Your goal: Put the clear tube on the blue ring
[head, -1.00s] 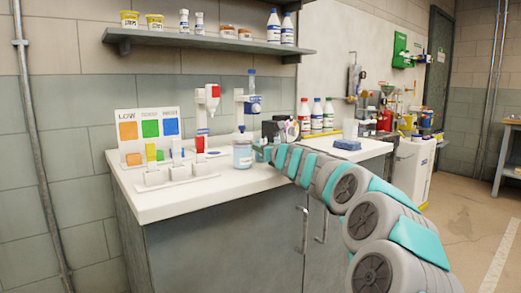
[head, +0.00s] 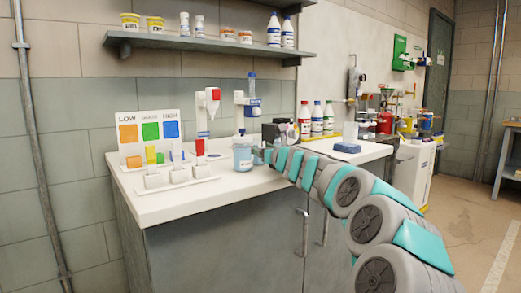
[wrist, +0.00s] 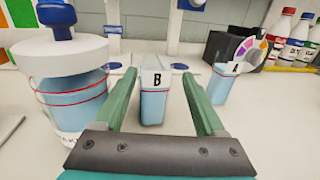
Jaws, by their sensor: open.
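In the wrist view my gripper (wrist: 158,74) is open, with its green fingers either side of a clear, blue-filled vessel marked B (wrist: 153,100). The vessel stands upright on the counter; I cannot tell whether the fingers touch it. In the head view my gripper (head: 270,154) is beside the jar. A rack at the left holds a yellow tube (head: 151,154), a pale, see-through tube (head: 176,154) that may be the clear tube, and a red tube (head: 200,150). A bluish round mark (wrist: 113,66) lies at a dispenser base; I cannot tell whether it is the blue ring.
A white-lidded jar (wrist: 68,55) stands close to the left finger. Vessel A (wrist: 232,85) stands to the right, by a dark device with a colour wheel (wrist: 247,48). The counter's front edge (head: 200,210) is clear.

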